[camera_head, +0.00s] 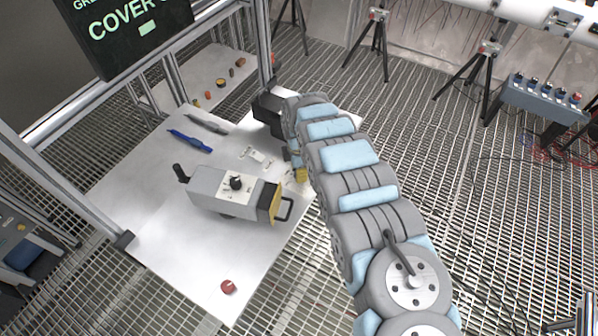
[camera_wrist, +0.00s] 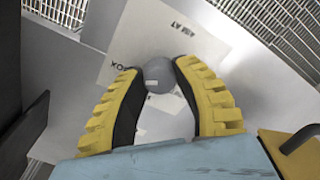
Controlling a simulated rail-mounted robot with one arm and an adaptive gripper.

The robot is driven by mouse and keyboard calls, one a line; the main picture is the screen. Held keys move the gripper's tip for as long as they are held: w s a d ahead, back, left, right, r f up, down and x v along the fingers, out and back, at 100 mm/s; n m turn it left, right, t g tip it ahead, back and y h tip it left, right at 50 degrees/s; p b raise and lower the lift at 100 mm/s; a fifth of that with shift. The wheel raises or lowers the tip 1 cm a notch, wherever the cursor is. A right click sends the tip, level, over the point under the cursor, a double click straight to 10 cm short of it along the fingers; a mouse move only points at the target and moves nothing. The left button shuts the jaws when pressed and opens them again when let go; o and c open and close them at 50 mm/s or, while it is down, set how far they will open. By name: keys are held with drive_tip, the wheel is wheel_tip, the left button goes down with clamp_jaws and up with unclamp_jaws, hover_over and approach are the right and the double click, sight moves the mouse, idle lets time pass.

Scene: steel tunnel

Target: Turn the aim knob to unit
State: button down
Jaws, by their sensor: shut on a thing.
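In the wrist view, my gripper (camera_wrist: 157,73) has its two yellow ribbed fingers closed around a round grey knob (camera_wrist: 160,77), one fingertip on each side. The knob carries a small pale mark near its lower left edge. It sits on a pale label plate (camera_wrist: 155,35) with upside-down lettering that appears to read AIM AT above the knob and BOX to its left. More lettering below the knob is partly hidden by the fingers. In the head view, a yellow finger of my gripper (camera_head: 299,174) shows at the table's right side; the held knob is hidden there.
A grey box (camera_head: 210,190) with a black knob, yellow end and black handle lies on the white table (camera_head: 165,250) close to my gripper. A red button (camera_head: 228,286) is near the front corner. Blue (camera_head: 190,140) and grey tools lie behind. A sign (camera_head: 130,35) hangs above.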

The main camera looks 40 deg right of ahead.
drive_tip(key=n, duration=0.6)
drive_tip(key=n+b, duration=0.1)
drive_tip(key=n, duration=0.5)
idle(0.5)
drive_tip(key=c, duration=0.7)
unclamp_jaws()
drive_tip(key=shift+r, duration=0.85)
wheel_tip(320, 180, up, 10)
drive_tip(key=shift+r, duration=0.15)
